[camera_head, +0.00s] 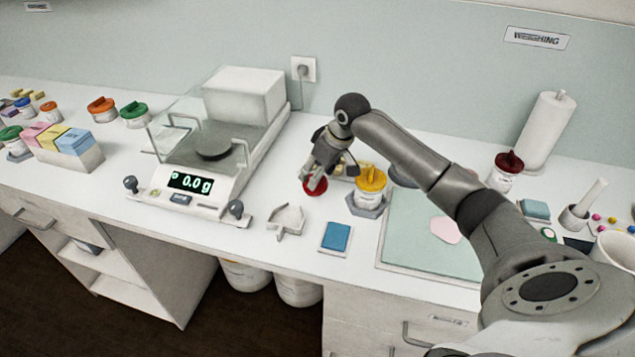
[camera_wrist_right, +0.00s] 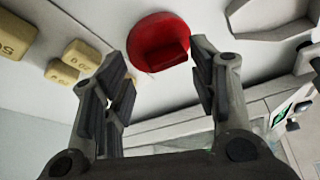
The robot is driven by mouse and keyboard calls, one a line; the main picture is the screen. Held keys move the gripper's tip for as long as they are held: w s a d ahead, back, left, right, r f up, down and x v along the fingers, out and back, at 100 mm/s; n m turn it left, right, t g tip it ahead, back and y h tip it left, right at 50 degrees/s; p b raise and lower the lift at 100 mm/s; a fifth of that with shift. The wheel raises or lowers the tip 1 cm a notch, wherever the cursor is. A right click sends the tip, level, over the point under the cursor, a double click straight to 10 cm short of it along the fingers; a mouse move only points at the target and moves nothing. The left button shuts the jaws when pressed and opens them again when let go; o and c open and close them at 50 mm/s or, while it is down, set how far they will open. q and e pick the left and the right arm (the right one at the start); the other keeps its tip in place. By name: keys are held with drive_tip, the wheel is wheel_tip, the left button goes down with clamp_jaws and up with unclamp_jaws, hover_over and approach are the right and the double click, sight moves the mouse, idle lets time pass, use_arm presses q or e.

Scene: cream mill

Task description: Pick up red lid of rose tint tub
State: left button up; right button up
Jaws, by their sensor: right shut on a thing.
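The red lid (camera_head: 315,187) is a round disc with a raised grip, low over the white bench between the scale and the yellow-lidded tub. In the right wrist view the red lid (camera_wrist_right: 150,38) is at the fingertips, its grip between them. My right gripper (camera_head: 318,176) points down and is shut on the lid. I cannot tell whether the lid touches the bench. No tub shows beneath it. My left gripper is not in view.
The yellow-lidded tub (camera_head: 370,181) stands close right of my gripper. Yellow weights (camera_wrist_right: 82,54) lie beside the lid. The scale (camera_head: 190,182) reads 0.0 g at left. A grey tray (camera_head: 287,219) and blue pad (camera_head: 336,237) lie in front. A dark-red-lidded tub (camera_head: 504,178) stands farther right.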

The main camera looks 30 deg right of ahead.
drive_tip(key=s+r, duration=0.3)
drive_tip(key=s+r+b, duration=0.1)
drive_tip(key=shift+s+d+r, duration=0.25)
drive_tip(key=shift+d+r, duration=0.15)
clamp_jaws()
drive_tip(key=s+d+r+b, duration=0.1)
drive_tip(key=s+r, duration=0.3)
drive_tip(key=s, duration=0.5)
drive_tip(key=shift+r+b, duration=0.25)
drive_tip(key=shift+b, duration=0.6)
drive_tip(key=shift+s, duration=0.1)
drive_tip(key=o, duration=0.9)
unclamp_jaws()
